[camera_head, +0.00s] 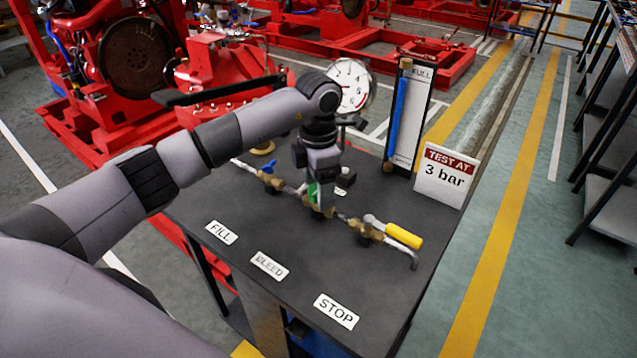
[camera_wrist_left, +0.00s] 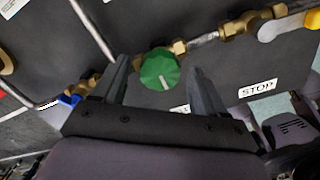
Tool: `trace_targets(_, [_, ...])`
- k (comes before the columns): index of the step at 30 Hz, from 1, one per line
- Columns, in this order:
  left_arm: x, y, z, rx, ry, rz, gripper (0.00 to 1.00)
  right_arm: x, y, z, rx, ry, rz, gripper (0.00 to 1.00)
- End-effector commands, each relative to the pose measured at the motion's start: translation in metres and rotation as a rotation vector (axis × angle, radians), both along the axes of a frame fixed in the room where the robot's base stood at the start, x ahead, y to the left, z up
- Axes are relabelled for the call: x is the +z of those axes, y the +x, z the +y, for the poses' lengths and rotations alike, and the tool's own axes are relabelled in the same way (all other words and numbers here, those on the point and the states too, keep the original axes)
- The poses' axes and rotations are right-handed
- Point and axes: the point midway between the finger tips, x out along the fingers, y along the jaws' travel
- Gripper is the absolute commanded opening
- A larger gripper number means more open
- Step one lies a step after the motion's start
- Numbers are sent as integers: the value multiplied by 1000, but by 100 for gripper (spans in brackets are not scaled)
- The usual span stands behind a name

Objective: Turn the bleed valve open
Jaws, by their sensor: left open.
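The bleed valve's green knob (camera_wrist_left: 160,69) has a pale pointer mark and sits on a brass body in the pipe line, behind the BLEED label (camera_head: 269,265). In the head view the knob (camera_head: 312,191) is mostly hidden by my left gripper (camera_head: 318,190), which points down over it. In the left wrist view my left gripper (camera_wrist_left: 160,78) is open, with one finger on each side of the knob and gaps visible on both sides. Whether the fingertips reach down to the knob's level I cannot tell. My right gripper is not in view.
The blue-handled valve (camera_head: 271,178) is left along the pipe and the yellow-handled valve (camera_head: 403,236) right. A pressure gauge (camera_head: 351,86), a tall blue level column (camera_head: 401,115) and a "TEST AT 3 bar" sign (camera_head: 447,175) stand behind.

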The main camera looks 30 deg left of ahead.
Motion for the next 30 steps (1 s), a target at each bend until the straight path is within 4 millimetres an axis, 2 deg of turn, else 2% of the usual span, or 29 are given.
trace_targets(5, [0,0,0,0,-1,-1,72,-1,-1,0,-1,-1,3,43])
trace_targets(10, [0,0,0,0,-1,0,17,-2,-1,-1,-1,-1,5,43])
trace_targets(20, [1,0,0,30,-1,0,16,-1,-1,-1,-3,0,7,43])
trace_targets(30, [2,0,0,236,-1,1,16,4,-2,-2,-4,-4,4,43])
